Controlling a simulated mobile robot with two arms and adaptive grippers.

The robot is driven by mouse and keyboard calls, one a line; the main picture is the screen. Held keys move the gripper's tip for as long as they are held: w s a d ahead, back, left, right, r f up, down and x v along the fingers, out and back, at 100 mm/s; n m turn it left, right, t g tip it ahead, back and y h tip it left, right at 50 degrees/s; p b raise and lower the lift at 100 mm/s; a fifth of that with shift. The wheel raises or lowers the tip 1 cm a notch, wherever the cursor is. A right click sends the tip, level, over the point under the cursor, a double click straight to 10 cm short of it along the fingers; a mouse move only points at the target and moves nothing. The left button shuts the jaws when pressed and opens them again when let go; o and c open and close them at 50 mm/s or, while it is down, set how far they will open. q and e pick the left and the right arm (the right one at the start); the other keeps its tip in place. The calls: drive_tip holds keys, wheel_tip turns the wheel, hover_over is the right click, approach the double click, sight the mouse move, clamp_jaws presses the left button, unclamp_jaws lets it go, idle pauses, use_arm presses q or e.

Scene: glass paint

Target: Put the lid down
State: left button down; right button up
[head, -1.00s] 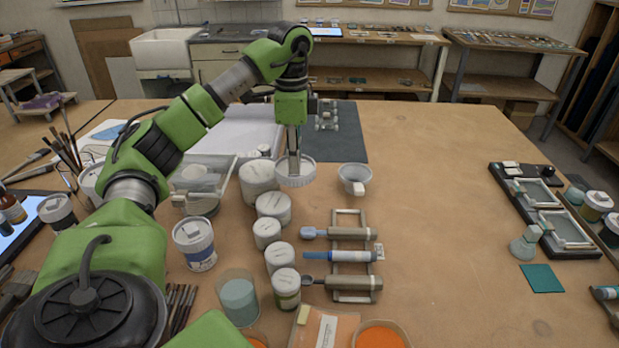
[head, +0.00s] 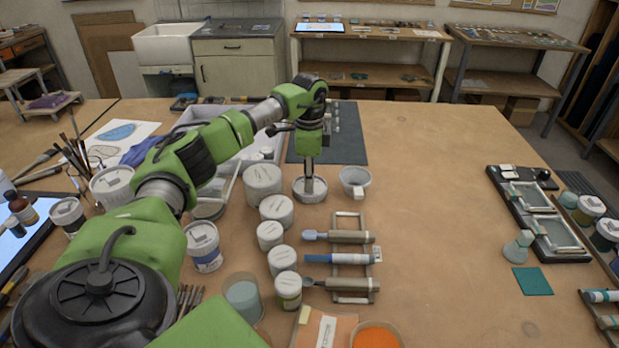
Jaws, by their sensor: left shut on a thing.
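My left gripper (head: 309,184) points straight down and is shut on a round, pale lid (head: 310,194). The lid is level, with a ridged rim, and sits at or very near the tabletop (head: 440,215). I cannot tell whether it touches the wood. It lies just right of a large white-lidded jar (head: 263,182) and left of a small pale cup (head: 355,180). The gripper's fingers hide part of the lid's middle. My right gripper is not in view.
Several white-lidded jars (head: 277,210) stand in a column to the left. A rack with brushes and a scoop (head: 342,258) lies in front. A dark mat (head: 346,140) lies behind. The table's middle right is clear. Dark trays (head: 545,230) stand at the far right.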

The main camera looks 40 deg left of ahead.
use_arm(q)
drive_tip(key=shift+f, duration=0.15)
drive_tip(key=c, duration=1.9)
unclamp_jaws()
drive_tip(key=shift+r, duration=0.5)
wheel_tip(320, 180, up, 11)
drive_tip(key=b, duration=0.2)
drive_tip(key=shift+r+b, duration=0.2)
drive_tip(key=shift+b, duration=0.15)
